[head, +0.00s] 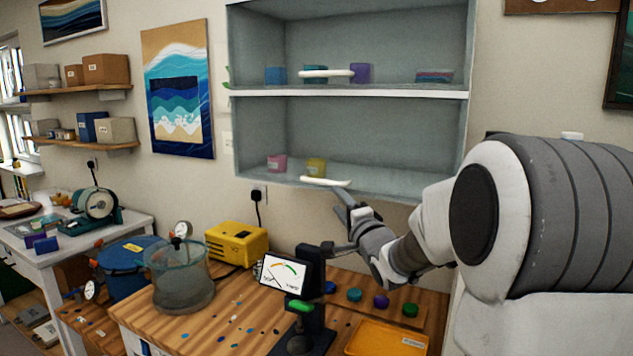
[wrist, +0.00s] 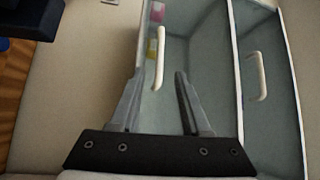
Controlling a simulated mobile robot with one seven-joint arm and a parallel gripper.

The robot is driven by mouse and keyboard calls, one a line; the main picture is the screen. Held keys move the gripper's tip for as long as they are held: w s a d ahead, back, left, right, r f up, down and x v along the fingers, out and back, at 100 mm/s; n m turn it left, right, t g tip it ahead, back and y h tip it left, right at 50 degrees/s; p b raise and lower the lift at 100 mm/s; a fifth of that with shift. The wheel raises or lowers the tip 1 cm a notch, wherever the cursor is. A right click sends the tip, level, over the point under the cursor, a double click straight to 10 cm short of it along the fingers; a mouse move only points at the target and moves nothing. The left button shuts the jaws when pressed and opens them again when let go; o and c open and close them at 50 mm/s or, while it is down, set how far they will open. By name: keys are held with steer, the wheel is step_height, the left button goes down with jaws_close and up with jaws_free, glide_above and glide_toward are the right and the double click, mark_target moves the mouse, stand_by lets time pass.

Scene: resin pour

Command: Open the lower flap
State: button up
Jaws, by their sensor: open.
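The wall cabinet has a glassy lower flap (head: 385,172) with a white bar handle (head: 325,182) along its bottom edge. The flap looks shut, with a pink cup (head: 277,162) and a yellow cup (head: 316,167) showing through it. My gripper (head: 338,219) is open and empty, just below this handle. In the wrist view, the lower handle (wrist: 159,58) shows between and ahead of my spread fingertips (wrist: 158,76). I cannot tell the exact gap or whether a finger touches it.
The upper flap (head: 400,55) looks shut, with its own handle (head: 327,74). Bare wall (head: 215,195) lies left of the cabinet.

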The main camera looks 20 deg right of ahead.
mark_target(323, 183)
steer(key=w, duration=0.4)
steer(key=w+r+p, duration=0.1)
steer(key=w, duration=0.7)
steer(key=shift+r, duration=0.3)
jaws_close()
stand_by(0.8)
